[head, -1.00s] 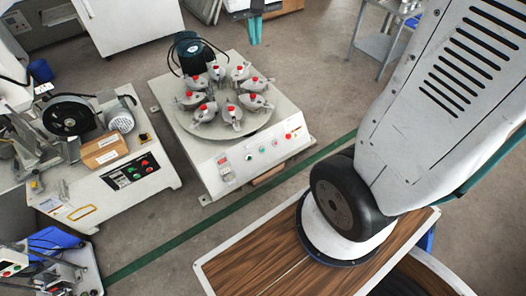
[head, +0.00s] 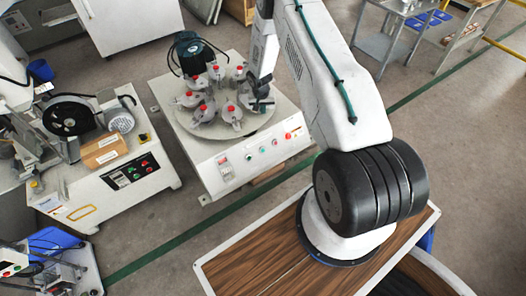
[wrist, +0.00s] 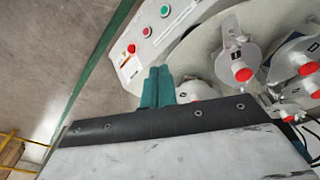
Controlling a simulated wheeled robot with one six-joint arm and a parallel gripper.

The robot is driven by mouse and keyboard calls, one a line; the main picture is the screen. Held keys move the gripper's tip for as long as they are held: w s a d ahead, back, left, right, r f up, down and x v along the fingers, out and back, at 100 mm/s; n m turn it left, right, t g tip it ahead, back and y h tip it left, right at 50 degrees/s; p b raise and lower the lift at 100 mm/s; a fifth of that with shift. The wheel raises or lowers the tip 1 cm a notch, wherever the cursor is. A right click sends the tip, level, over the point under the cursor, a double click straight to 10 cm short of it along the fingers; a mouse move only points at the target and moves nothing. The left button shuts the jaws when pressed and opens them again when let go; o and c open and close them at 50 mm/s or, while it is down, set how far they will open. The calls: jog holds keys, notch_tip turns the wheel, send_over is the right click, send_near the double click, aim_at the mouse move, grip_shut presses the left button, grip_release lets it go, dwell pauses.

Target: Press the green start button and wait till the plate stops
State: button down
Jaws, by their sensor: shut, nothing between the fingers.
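The tile testing machine (head: 215,185) stands on the floor with a round plate (head: 215,131) on top. The plate carries several grey holders with red caps. The green button (wrist: 165,10) is on the machine's front panel, at the top edge of the wrist view, beside red buttons (wrist: 131,48). In the head view the panel's green button (head: 262,149) is small. My gripper (head: 262,105) is shut and empty, over the right part of the plate, apart from the button. Its teal fingers (wrist: 157,72) point toward the panel in the wrist view.
A second machine (head: 110,185) with a black wheel and its own buttons stands at the left. A dark motor (head: 190,52) sits behind the plate. A grey table (head: 390,40) is at the back right. Floor between is clear.

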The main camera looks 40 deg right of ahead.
jog(key=s+f, duration=0.4)
jog(key=f, duration=0.8)
jog(key=s+f+m, duration=0.1)
jog(key=s+f, duration=0.4)
jog(key=f, duration=0.6)
jog(key=shift+f+m+y, duration=0.3)
jog(key=shift+f+y, duration=0.1)
